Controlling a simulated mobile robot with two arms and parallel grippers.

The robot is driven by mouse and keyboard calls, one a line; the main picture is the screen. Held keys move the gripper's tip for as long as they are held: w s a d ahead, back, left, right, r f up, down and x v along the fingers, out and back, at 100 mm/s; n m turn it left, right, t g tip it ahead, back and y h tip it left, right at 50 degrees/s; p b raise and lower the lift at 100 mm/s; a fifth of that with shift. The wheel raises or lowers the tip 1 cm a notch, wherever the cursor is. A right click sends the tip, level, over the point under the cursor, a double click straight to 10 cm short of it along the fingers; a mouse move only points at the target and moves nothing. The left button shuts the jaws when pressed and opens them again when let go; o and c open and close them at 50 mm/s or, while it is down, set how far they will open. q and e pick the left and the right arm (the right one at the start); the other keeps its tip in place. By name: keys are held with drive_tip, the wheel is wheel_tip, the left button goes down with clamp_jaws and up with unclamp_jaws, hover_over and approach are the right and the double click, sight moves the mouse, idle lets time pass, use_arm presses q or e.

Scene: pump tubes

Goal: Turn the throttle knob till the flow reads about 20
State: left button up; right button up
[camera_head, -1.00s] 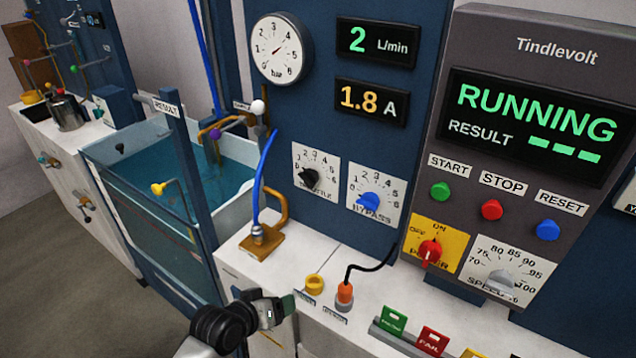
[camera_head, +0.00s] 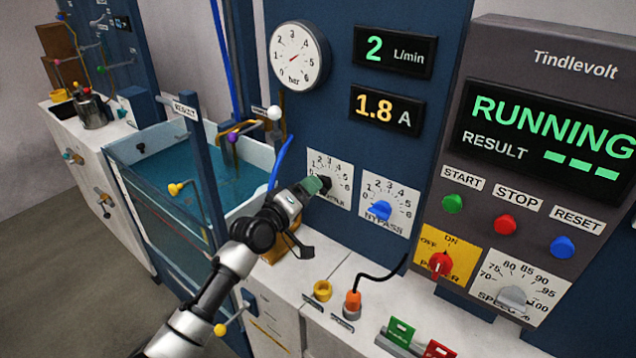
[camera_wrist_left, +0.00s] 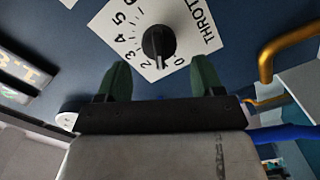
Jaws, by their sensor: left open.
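The black throttle knob (camera_head: 326,184) sits on a white dial plate (camera_head: 342,167) marked 0 to 6 on the blue panel. In the left wrist view the knob (camera_wrist_left: 158,45) shows ahead of my left gripper, near the middle of the gap between its fingers, and its white mark points near 0. My left gripper (camera_head: 314,186) is open at the throttle dial; in the left wrist view its green fingers (camera_wrist_left: 160,78) are apart, and I cannot tell if they touch the knob. The flow display (camera_head: 394,50) reads 2 L/min. My right gripper is not in view.
The blue bypass knob (camera_head: 380,210) is just right of the throttle. A pressure gauge (camera_head: 299,55) and a 1.8 A display (camera_head: 386,108) are above. The red power knob (camera_head: 440,263) and grey speed knob (camera_head: 513,298) are lower right. A water tank (camera_head: 160,170) stands left.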

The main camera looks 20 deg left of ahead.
use_arm(q)
drive_tip(key=shift+x, duration=2.25)
drive_tip(key=shift+c, duration=0.9)
drive_tip(key=c, duration=0.7)
